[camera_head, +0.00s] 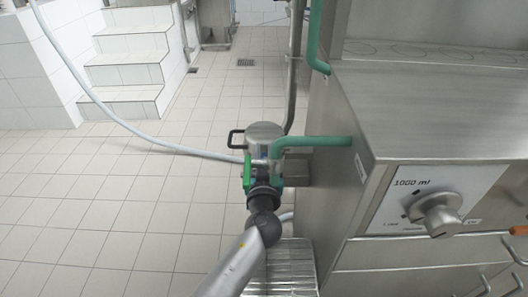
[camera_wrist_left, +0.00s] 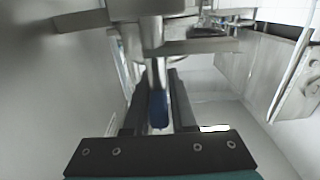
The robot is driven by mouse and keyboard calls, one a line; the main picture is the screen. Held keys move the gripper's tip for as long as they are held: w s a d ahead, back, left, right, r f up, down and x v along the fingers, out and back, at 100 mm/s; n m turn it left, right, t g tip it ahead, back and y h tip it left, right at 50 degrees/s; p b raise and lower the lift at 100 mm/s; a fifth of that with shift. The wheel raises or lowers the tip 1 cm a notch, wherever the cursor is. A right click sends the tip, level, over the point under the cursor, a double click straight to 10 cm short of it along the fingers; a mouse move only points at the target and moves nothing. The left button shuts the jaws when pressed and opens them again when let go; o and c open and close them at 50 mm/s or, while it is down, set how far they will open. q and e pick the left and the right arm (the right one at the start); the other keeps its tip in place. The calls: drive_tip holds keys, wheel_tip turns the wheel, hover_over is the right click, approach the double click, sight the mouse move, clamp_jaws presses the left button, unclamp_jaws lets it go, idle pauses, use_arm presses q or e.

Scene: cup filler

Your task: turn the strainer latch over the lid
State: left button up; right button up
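The strainer (camera_head: 262,146) is a small steel housing with a round flat lid (camera_head: 265,130), on the left side of the steel machine. My left gripper (camera_head: 258,172), with green and black parts, is at the strainer's near side, just below the lid. In the left wrist view, a metal latch rod with a blue end (camera_wrist_left: 158,108) lies between the dark fingers of my left gripper (camera_wrist_left: 160,90). Narrow gaps seem to show on both sides of it, so the fingers look open around it. Contact is hard to judge. My right gripper is out of view.
The steel machine (camera_head: 425,110) fills the right. A white hose (camera_head: 95,98) crosses the open tiled floor.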

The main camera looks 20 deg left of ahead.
use_arm(q)
clamp_jaws()
